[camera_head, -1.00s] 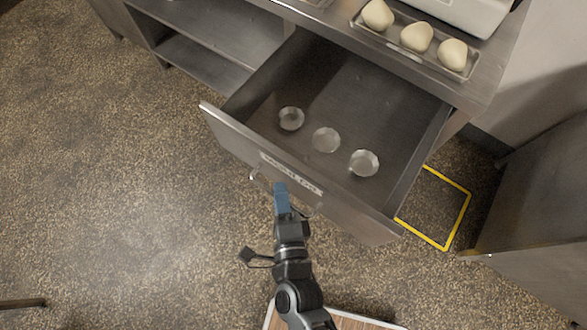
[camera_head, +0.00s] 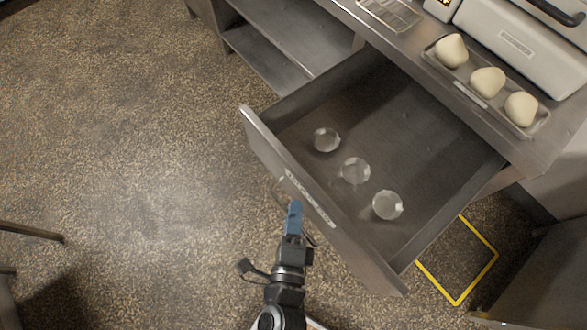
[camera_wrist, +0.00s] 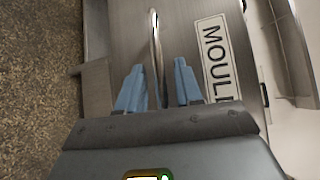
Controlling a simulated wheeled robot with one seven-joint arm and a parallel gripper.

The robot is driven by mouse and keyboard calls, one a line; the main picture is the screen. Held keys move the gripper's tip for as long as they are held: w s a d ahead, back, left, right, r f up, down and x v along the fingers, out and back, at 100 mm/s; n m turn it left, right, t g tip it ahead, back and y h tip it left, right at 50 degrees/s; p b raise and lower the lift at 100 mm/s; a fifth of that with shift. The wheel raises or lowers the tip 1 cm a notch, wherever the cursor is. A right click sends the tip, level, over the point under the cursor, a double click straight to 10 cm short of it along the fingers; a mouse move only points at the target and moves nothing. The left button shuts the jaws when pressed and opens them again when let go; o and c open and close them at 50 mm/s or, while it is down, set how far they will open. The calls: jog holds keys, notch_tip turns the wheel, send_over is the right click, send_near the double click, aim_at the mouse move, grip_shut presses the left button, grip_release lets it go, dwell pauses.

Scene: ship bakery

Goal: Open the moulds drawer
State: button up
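The moulds drawer (camera_head: 432,128) is pulled well out from under the steel counter. Three clear fluted moulds (camera_head: 355,171) lie on its floor in a slanting row. Its front panel carries a white label (camera_head: 310,199), which reads "MOUL…" in the wrist view (camera_wrist: 217,58). My gripper (camera_head: 294,208) is at the outer side of the front. In the wrist view its two blue fingers (camera_wrist: 159,84) are apart, with the metal bar handle (camera_wrist: 154,45) running between them. A gap shows beside the right finger; whether the left finger touches the bar cannot be told.
A tray (camera_head: 462,87) with three dough pieces (camera_head: 487,81) stands on the counter above, beside a pale machine (camera_head: 515,42). Open shelves (camera_head: 268,52) are left of the drawer. A yellow floor outline (camera_head: 482,236) lies at right. The floor at left is mostly clear.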

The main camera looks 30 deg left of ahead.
jog(key=b+v, duration=0.1)
jog(key=v, duration=0.6)
jog(key=shift+s+d, duration=0.2)
jog(key=shift+s, duration=0.15)
jog(key=shift+r, duration=0.15)
dwell(0.3)
